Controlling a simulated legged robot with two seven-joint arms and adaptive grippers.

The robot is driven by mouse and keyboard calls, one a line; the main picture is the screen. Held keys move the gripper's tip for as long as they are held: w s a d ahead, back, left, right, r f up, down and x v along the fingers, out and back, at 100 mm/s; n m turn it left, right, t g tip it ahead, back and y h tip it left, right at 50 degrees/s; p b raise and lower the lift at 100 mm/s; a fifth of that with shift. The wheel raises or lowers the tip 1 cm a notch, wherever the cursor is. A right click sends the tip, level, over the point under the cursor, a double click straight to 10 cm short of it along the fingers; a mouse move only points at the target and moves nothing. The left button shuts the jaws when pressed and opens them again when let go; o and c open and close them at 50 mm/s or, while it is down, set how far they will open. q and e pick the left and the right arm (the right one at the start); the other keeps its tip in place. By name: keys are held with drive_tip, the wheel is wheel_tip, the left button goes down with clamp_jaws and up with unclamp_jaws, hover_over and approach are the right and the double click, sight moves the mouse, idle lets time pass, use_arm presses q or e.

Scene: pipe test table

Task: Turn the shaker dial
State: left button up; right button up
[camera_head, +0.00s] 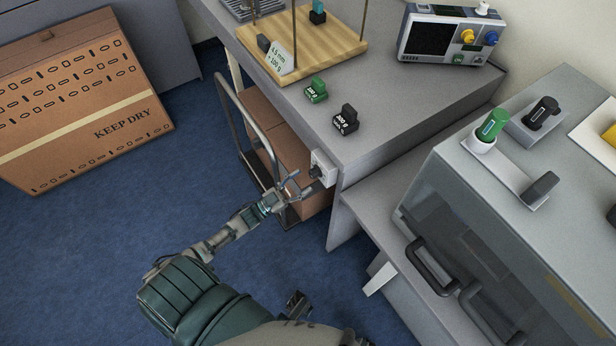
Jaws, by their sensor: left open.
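A small white box with a dark knob, which looks like the shaker dial (316,171), is fixed to the side of the grey table below its top edge. My left gripper (293,187) is open, just left of and below this knob. Its fingers point up and right towards the box; I cannot tell whether they touch the knob. The left arm reaches up from the bottom of the view.
A metal-framed cart (247,132) carrying brown boxes stands close by the left gripper. Green and black weights (345,121) and a wooden stand (330,40) sit on the table. A grey cabinet (470,195) with handles stands right. Blue floor is free at left, before a large carton (85,105).

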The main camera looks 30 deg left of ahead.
use_arm(q)
drive_tip(key=v, duration=0.8)
drive_tip(key=shift+s+a+f, duration=0.15)
drive_tip(key=shift+s+f, duration=0.05)
drive_tip(key=s+d+f+n+g+y+p, duration=0.25)
drive_tip(key=f+g+y, duration=0.2)
drive_tip(key=f, duration=0.45)
drive_tip(key=s+d+f+n+g+y+p, duration=0.25)
drive_tip(key=d+f+g+y, duration=0.2)
drive_tip(key=f, duration=0.55)
drive_tip(key=s+d+f+g, duration=0.2)
drive_tip(key=s+g, duration=0.1)
drive_tip(key=s, duration=0.2)
drive_tip(key=s+d+f+g+p, duration=0.1)
drive_tip(key=s+d+f+g, duration=0.1)
drive_tip(key=s, duration=0.4)
drive_tip(key=s+d+f+g+y+p, duration=0.1)
drive_tip(key=s+d+f+g, duration=0.2)
drive_tip(key=s, duration=0.3)
drive_tip(key=shift+s+d+n+g, duration=0.15)
drive_tip(key=shift+d+n+g, duration=0.15)
drive_tip(key=shift+g, duration=0.4)
use_arm(e)
drive_tip(key=s+f, duration=0.1)
drive_tip(key=f, duration=0.9)
drive_tip(key=s+f, duration=0.2)
drive_tip(key=f, duration=0.7)
drive_tip(key=shift+s+f+g, duration=0.25)
drive_tip(key=shift+f+g, duration=0.05)
drive_tip(key=shift+f, duration=0.05)
